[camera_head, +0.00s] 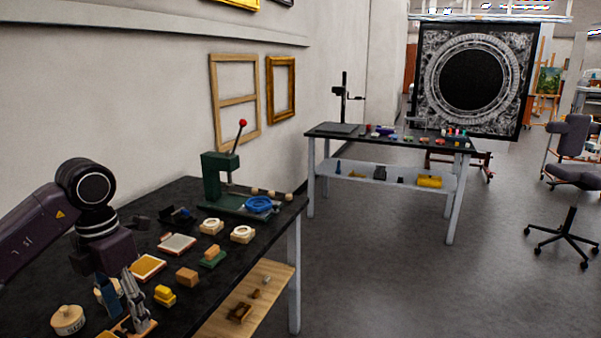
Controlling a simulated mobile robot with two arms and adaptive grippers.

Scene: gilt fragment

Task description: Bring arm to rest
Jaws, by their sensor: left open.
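My left arm (35,235) comes in from the left over the near black workbench. Its gripper (123,312) points down, open, with its fingertips low over the bench near the front left. I see nothing clearly held between the fingers. A small wooden piece (107,335) lies just below it at the picture's bottom edge, partly cut off. A round tan lidded pot (68,319) stands to its left. My right gripper is not in view.
The near bench (190,190) also holds a green lever press (222,180), a blue ring (258,204), a framed tile (177,243) and several small blocks. A wooden shelf (262,310) is below. A second table (325,136) stands behind.

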